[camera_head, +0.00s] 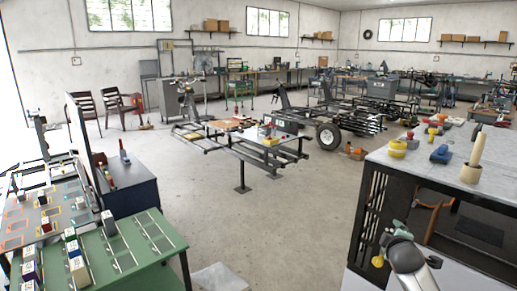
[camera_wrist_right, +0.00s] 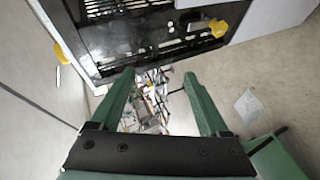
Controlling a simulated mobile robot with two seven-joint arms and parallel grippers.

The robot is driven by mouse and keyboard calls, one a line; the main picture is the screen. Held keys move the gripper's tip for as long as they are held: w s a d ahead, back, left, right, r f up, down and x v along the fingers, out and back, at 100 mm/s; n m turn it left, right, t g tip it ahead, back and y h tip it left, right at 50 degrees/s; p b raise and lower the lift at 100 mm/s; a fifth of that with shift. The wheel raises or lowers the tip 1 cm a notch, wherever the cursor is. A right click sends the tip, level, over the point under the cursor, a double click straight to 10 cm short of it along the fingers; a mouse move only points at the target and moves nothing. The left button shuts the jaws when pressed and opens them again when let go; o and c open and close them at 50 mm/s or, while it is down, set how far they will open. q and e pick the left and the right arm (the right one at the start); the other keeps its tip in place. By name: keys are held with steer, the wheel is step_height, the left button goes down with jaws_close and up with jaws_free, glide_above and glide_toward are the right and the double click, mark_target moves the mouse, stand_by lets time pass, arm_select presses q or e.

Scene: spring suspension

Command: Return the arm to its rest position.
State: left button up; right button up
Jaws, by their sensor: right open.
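My right arm (camera_head: 409,265) comes in at the bottom right of the head view, in front of the workbench at the right. The green right gripper shows only small there. In the right wrist view, its two green fingers stand wide apart and the right gripper (camera_wrist_right: 159,76) is open with nothing held between the fingertips. My left arm and left gripper show in neither view.
A workbench (camera_head: 410,168) with a pale top and dark frame stands close at the right, near my right arm. A green table (camera_head: 155,262) with small boxes stands at the left. A wheeled metal frame (camera_head: 325,137) stands farther back. The middle floor is clear.

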steer(key=w+a+r+m+t+y, duration=0.35)
steer(key=a+r+m+t, duration=0.2)
steer(key=r+m, duration=0.2)
steer(key=s+a+f+g+y, duration=0.1)
steer(key=s+a+f+g, duration=0.1)
steer(key=s+a+f, duration=0.55)
steer(key=s+a+f+g+y, duration=0.25)
steer(key=s+f, duration=0.55)
steer(key=f, duration=0.7)
steer(key=s+a+f+g, duration=0.2)
steer(key=s+a+f, duration=0.2)
steer(key=s, duration=0.9)
steer(key=s+a+f+g+y, duration=0.1)
steer(key=s+a+f, duration=0.4)
steer(key=s, duration=0.7)
steer(key=shift+s+a+f+g, duration=0.2)
steer(key=shift+s+f+g, duration=0.25)
steer(key=shift+f, duration=0.35)
